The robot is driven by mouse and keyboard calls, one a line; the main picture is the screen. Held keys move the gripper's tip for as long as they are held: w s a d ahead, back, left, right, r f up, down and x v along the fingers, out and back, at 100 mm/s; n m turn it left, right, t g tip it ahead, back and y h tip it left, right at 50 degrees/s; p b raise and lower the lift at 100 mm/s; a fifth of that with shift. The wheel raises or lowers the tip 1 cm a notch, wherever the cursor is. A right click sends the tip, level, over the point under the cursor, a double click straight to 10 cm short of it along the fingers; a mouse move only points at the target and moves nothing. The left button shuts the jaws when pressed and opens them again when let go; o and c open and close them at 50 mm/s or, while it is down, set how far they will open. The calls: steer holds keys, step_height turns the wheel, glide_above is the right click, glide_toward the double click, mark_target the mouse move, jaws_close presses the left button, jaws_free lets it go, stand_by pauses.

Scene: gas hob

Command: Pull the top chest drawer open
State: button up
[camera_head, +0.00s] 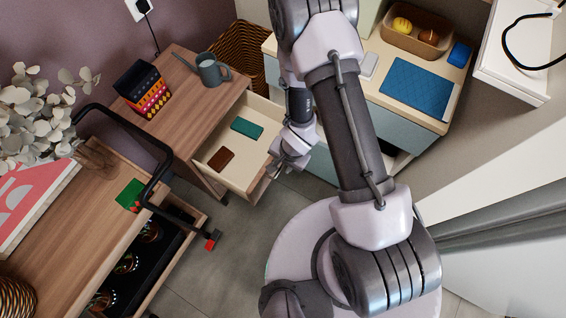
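The wooden chest (190,105) stands at the upper left of the head view. Its top drawer (238,165) is pulled well out towards the lower right. A green item (246,128) and a brown item (220,159) lie flat inside it. My gripper (279,170) is at the drawer's outer front edge, close to or touching it. The drawer's handle is not visible from here, and I cannot tell whether the fingers are closed on it.
A watering can (208,70) and a patterned box (144,90) stand on the chest. A wooden trolley (60,215) with a black handle stands at the left. A light cabinet (400,98) with a blue mat (416,87) stands at the right. Grey floor (232,240) is clear below the drawer.

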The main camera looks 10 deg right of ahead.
step_height(320, 180, up, 17)
steer(key=s+d+p, duration=0.2)
steer(key=p, duration=0.7)
steer(key=shift+d, duration=0.3)
steer(key=shift+r, duration=0.1)
